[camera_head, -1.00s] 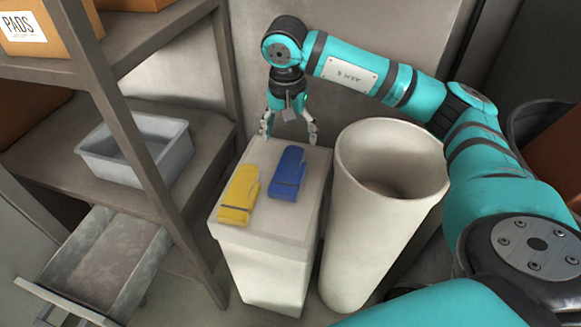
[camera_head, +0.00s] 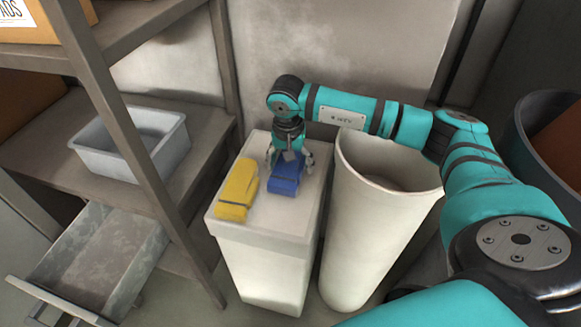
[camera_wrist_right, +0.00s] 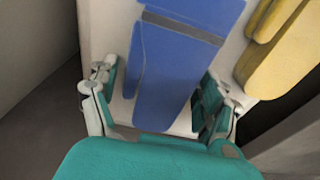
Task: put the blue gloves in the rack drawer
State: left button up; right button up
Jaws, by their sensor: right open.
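The blue gloves (camera_head: 286,176), a folded pair with a dark band, lie on top of a white box-shaped stand. My right gripper (camera_head: 290,165) is open over their far end. In the right wrist view the blue gloves (camera_wrist_right: 180,65) lie between the two spread fingers of the right gripper (camera_wrist_right: 165,100); I cannot tell whether a finger touches them. The rack drawer (camera_head: 100,262) is pulled open low on the rack at the left, and its visible inside is empty. My left gripper is not in view.
Yellow gloves (camera_head: 237,190) lie just left of the blue ones, also in the wrist view (camera_wrist_right: 280,50). A tall white bin (camera_head: 375,240) stands right of the white stand (camera_head: 262,262). A rack post (camera_head: 150,170) and a grey tray (camera_head: 135,160) on the shelf are at left.

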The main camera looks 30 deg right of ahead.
jog(key=shift+c, duration=0.3)
jog(key=c, duration=1.1)
jog(key=shift+c, duration=0.2)
